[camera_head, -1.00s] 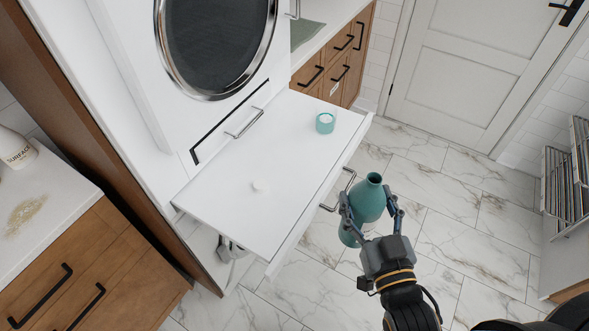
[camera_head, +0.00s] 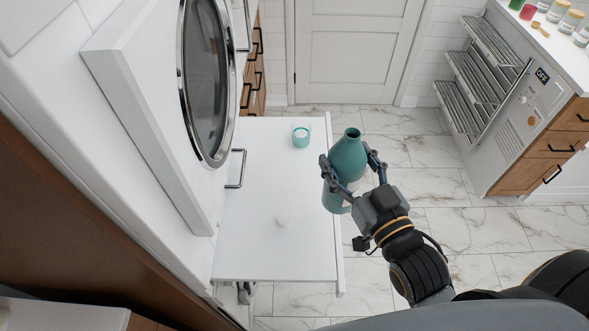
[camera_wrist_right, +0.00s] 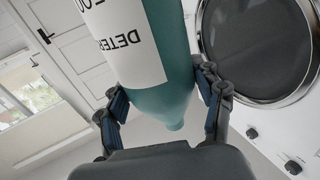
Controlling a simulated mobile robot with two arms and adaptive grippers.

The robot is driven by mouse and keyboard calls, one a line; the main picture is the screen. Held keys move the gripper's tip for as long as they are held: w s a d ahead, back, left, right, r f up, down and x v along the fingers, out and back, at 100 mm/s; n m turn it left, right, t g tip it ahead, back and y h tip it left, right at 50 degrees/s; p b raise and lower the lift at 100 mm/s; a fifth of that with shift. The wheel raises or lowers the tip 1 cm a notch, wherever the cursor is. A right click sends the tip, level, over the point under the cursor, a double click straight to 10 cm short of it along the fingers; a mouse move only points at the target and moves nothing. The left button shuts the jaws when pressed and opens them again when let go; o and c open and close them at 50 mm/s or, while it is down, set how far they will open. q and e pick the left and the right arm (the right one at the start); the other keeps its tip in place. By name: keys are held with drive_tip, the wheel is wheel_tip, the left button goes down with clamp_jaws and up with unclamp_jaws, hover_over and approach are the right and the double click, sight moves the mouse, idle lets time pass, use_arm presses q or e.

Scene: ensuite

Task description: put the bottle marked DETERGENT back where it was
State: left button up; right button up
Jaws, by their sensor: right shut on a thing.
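The teal bottle (camera_head: 348,157) is upright with its open neck at the top. In the right wrist view the bottle (camera_wrist_right: 165,95) shows a white label (camera_wrist_right: 122,42) with part of "DETERGENT" readable upside down. My right gripper (camera_head: 349,172) is shut on the bottle's body, one finger on each side, and holds it beside the right edge of the white pull-out shelf (camera_head: 265,255), seemingly above the floor. My left gripper is not in view.
A round-doored washer or dryer (camera_head: 207,80) is at the left. A counter (camera_head: 560,50) with several jars and a rack (camera_head: 480,75) are at the right. Marble floor (camera_head: 420,140) lies open between.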

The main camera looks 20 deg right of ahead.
drive_tip(key=w+a+f+b, duration=0.1)
drive_tip(key=w+f+b, duration=0.1)
drive_tip(key=b, duration=0.1)
drive_tip(key=shift+a, duration=0.1)
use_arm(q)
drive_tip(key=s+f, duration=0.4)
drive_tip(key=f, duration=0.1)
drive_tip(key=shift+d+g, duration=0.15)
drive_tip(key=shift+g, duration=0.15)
use_arm(e)
drive_tip(key=w+a+f, duration=0.4)
drive_tip(key=w+f, duration=0.4)
drive_tip(key=f, duration=0.2)
drive_tip(key=shift+w, duration=0.25)
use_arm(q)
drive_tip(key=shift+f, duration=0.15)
use_arm(e)
drive_tip(key=shift+a, duration=0.1)
drive_tip(key=shift+f, duration=0.2)
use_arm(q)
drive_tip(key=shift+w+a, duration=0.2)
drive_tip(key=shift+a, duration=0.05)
use_arm(e)
drive_tip(key=o, duration=1.8)
